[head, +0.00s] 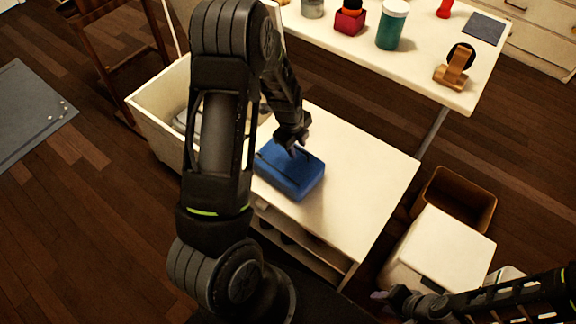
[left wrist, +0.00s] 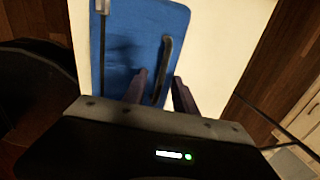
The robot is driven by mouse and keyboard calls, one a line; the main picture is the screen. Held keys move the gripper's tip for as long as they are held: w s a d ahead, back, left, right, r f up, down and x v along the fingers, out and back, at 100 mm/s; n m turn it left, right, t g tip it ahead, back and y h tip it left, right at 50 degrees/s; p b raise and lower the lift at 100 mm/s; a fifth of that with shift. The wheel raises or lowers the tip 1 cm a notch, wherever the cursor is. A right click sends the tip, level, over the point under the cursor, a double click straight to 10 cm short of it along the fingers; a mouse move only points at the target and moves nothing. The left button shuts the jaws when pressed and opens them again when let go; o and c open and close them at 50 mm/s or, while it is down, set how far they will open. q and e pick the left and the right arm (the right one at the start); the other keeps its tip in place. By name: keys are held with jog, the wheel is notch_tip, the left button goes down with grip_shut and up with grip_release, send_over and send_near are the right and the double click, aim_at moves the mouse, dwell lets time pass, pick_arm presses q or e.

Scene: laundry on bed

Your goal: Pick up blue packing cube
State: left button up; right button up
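The blue packing cube (head: 290,178) lies flat on a white low bench in the head view. My left gripper (head: 297,147) is at the cube's far edge. In the left wrist view my left gripper (left wrist: 160,78) is open, its two fingers apart with the lower end of the right-hand strap (left wrist: 163,70) between them. Contact cannot be told. My right gripper (head: 392,297) is low at the right, away from the cube; its fingers are too small and dark to read.
The white bench (head: 350,180) is clear to the right of the cube. An open white bin (head: 155,128) stands to its left. A white table (head: 400,65) with jars and small items is behind. A brown bin (head: 468,190) and white box (head: 440,250) stand at the right.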

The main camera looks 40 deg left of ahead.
dwell(0.5)
pick_arm(q)
grip_shut()
dwell(1.3)
